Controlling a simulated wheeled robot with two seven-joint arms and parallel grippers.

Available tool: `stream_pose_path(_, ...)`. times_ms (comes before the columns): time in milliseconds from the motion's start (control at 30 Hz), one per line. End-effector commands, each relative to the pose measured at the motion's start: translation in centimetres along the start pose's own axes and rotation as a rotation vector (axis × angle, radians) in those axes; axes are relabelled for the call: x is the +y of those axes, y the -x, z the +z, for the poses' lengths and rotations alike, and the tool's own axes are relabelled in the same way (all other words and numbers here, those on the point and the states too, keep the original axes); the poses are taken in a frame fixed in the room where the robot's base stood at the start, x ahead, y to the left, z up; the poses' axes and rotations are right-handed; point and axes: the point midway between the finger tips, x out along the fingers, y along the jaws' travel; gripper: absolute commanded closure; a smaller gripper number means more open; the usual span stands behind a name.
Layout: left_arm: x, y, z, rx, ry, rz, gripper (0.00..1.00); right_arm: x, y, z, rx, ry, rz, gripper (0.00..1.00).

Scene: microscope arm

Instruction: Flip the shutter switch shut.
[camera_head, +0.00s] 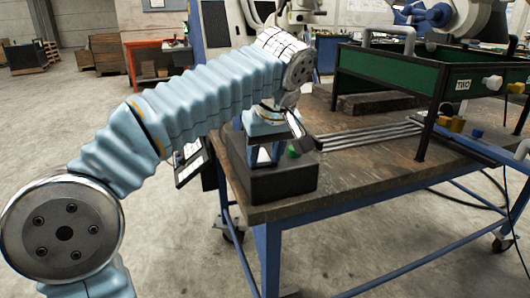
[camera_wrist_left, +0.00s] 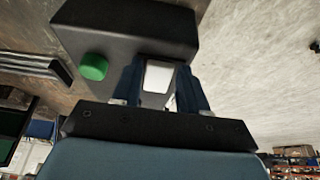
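A black control box (camera_head: 285,184) stands at the near left corner of the workbench. It carries a green button (camera_head: 293,151) and, in the wrist view, a white switch (camera_wrist_left: 158,77) beside the green button (camera_wrist_left: 94,66). My left gripper (camera_head: 263,158) points down at the top of the box. In the left wrist view, the left gripper's two dark blue fingers (camera_wrist_left: 160,74) are apart, one on each side of the white switch. I cannot tell whether either finger touches it. My right gripper is not in view.
The workbench (camera_head: 370,165) has metal rods (camera_head: 370,134) lying to the right of the box. A green-panelled frame (camera_head: 385,75) stands behind them. An orange table (camera_head: 155,60) and crates (camera_head: 108,52) are farther back.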

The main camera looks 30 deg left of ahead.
Motion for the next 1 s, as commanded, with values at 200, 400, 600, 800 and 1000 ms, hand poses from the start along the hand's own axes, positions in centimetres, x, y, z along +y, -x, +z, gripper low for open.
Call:
stream_pose_path(200,0.0,0.0,0.0,0.0,0.0,0.0,0.91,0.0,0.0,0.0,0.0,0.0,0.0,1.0)
stream_pose_path(400,0.0,0.4,-0.4,-0.032,0.001,-0.004,0.96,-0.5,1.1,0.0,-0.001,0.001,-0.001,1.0)
stream_pose_path(600,0.0,0.6,-1.3,-0.235,0.007,-0.006,0.96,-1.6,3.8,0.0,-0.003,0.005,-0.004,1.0)
stream_pose_path(800,0.0,0.2,-1.5,-0.387,0.003,-0.001,0.96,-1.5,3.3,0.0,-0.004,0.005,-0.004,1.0)
stream_pose_path(1000,0.0,0.3,-1.5,-0.401,0.0,0.0,0.96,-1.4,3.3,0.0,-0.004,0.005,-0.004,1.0)
